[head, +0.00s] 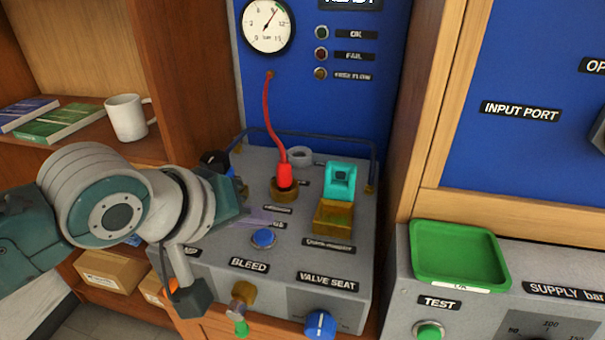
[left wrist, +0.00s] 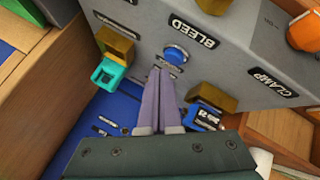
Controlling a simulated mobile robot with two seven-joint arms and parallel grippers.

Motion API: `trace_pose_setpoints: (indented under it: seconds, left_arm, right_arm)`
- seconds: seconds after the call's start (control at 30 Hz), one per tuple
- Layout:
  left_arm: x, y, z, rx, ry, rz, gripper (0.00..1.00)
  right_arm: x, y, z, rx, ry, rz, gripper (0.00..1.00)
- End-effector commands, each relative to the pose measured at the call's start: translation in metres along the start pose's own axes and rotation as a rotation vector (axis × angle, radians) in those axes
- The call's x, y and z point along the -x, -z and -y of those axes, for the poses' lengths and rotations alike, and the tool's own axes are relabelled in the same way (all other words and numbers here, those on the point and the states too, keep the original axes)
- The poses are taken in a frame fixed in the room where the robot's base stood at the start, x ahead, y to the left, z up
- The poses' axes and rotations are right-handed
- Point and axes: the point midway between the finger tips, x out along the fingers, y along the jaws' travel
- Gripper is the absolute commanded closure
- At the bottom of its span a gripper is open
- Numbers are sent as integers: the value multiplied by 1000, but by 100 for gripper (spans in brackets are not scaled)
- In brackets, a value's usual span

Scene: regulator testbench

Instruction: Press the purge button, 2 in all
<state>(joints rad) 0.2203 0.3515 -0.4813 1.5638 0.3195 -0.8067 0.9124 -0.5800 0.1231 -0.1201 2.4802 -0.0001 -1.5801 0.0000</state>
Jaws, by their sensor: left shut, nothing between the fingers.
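The blue round button (head: 263,238) sits on the sloped grey top of the test bench. The label behind it is partly hidden and ends in "GE". It also shows in the left wrist view (left wrist: 175,56), just past the fingertips. My left gripper (head: 262,219) comes in from the left with its purple-grey fingers together and empty. In the left wrist view the fingertips (left wrist: 159,71) lie beside the button's lower left edge. I cannot tell if they touch it. My right gripper is in neither view.
A red hose (head: 270,125) plugs into a brass fitting behind the button. A yellow block with a teal clip (head: 341,180) stands to the right. The bleed knob (head: 242,297) and blue valve seat knob (head: 320,323) are on the front. A green tray (head: 456,234) is farther right.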

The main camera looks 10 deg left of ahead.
Motion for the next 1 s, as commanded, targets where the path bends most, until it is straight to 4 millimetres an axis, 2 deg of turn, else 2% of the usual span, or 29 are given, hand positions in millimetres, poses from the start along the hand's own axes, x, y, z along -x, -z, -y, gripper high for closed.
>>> trace_pose_setpoints:
  seconds: [1.0]
  left_arm:
    - [-6,-4,4,0,0,0,100]
  right_arm:
    - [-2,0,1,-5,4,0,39]
